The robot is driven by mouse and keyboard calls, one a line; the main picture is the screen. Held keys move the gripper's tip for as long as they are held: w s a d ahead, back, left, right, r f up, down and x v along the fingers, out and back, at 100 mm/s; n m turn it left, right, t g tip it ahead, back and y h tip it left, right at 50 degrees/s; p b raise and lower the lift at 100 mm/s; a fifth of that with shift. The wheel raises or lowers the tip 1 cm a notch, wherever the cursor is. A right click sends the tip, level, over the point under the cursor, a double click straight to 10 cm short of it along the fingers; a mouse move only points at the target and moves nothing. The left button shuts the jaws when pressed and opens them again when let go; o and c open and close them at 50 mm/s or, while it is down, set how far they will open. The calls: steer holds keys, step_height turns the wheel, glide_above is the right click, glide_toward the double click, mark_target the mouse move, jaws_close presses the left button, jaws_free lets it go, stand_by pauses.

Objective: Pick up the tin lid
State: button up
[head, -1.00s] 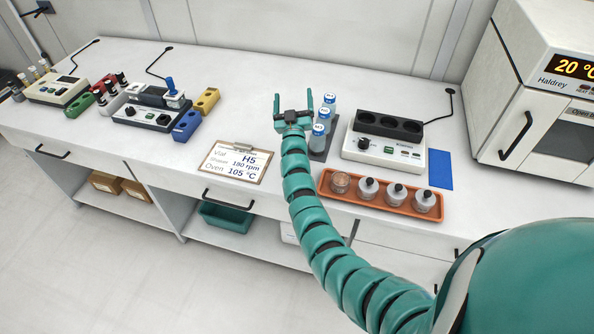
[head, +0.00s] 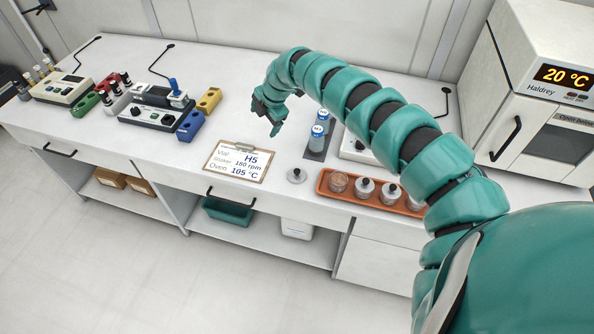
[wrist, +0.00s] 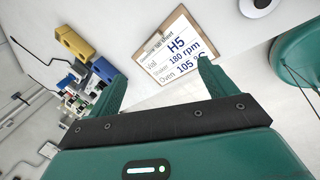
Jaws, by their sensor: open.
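The tin lid (head: 296,175) is a grey disc with a dark knob, lying flat on the white bench between the clipboard and the orange tray. In the wrist view the lid (wrist: 260,4) is at the top edge, partly cut off, beyond the right finger. My gripper (head: 268,116) is open and empty, pointing down above the bench behind the clipboard, to the left of and behind the lid and apart from it. In the wrist view its two spread fingers (wrist: 162,72) have the clipboard between and beyond them.
The clipboard (head: 240,161) lies flat left of the lid. Blue-capped bottles (head: 319,132) stand behind. Coloured blocks, such as a blue one (head: 190,126), and a stirrer lie left.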

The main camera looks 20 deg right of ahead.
steer(key=s+d+n+g+h, duration=0.2)
steer(key=s+d+g+h, duration=0.15)
steer(key=s+d, duration=0.5)
steer(key=shift+y, duration=0.45)
steer(key=f, duration=0.2)
steer(key=f+p, duration=0.1)
steer(key=f, duration=0.2)
steer(key=s+a+f, duration=0.1)
steer(key=f, duration=0.1)
steer(key=shift+f+p, duration=0.3)
steer(key=shift+f, duration=0.05)
steer(key=p, duration=0.1)
glide_above(297, 170)
steer(key=shift+s+f, duration=0.1)
steer(key=shift+f, duration=2.15)
steer(key=shift+a+f+p, duration=0.15)
steer(key=shift+f+p, duration=0.85)
steer(key=shift+f, duration=1.55)
steer(key=c, duration=0.9)
